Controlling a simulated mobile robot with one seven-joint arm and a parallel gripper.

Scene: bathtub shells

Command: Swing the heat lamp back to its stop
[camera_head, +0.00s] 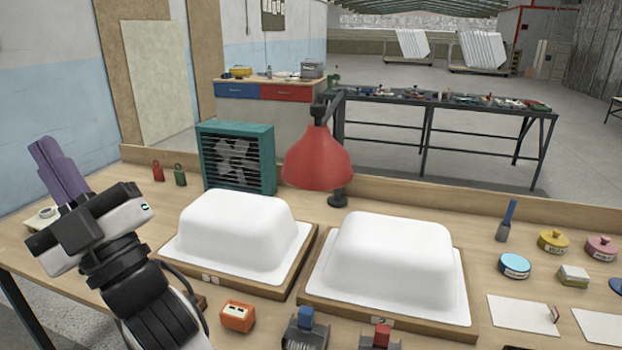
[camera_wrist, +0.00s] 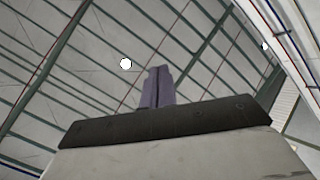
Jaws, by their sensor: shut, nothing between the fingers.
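The heat lamp (camera_head: 317,160) has a red shade on a dark jointed arm. Its post rises behind the two white tub shells, and the shade hangs over the gap between them at the back. My gripper (camera_head: 47,158) is at the left side of the head view, well apart from the lamp, with its purple fingers pointing up. The fingers are together and empty. The wrist view shows the gripper fingers (camera_wrist: 157,88) against the ceiling; the lamp is not in that view. The lamp's stop cannot be made out.
A left white shell (camera_head: 238,235) and a right white shell (camera_head: 390,265) sit on wooden boards. A teal fan (camera_head: 237,157) stands behind the left shell. An orange box (camera_head: 238,316) is at the front. Tins, including a blue-lidded one (camera_head: 514,265), and white panels lie at right.

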